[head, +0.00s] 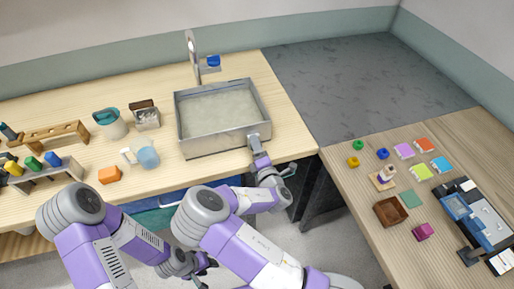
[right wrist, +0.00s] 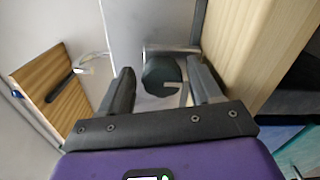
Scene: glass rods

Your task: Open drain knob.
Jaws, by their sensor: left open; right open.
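The metal sink (head: 183,138) stands on the wooden counter, filled with cloudy water. In the right wrist view a dark round drain knob (right wrist: 156,73) with a pale mark sits on a metal fitting. My right gripper (right wrist: 160,88) is open, with one finger on each side of the knob and visible gaps to both. In the head view my right gripper (head: 254,141) is at the sink's front right corner, and the knob cannot be made out there. My left gripper (head: 207,266) is open and empty, low in front of the counter.
A faucet (head: 191,47) with a blue handle (head: 213,61) stands behind the sink. The right table (head: 345,205) holds small coloured items. Floor shows between the tables.

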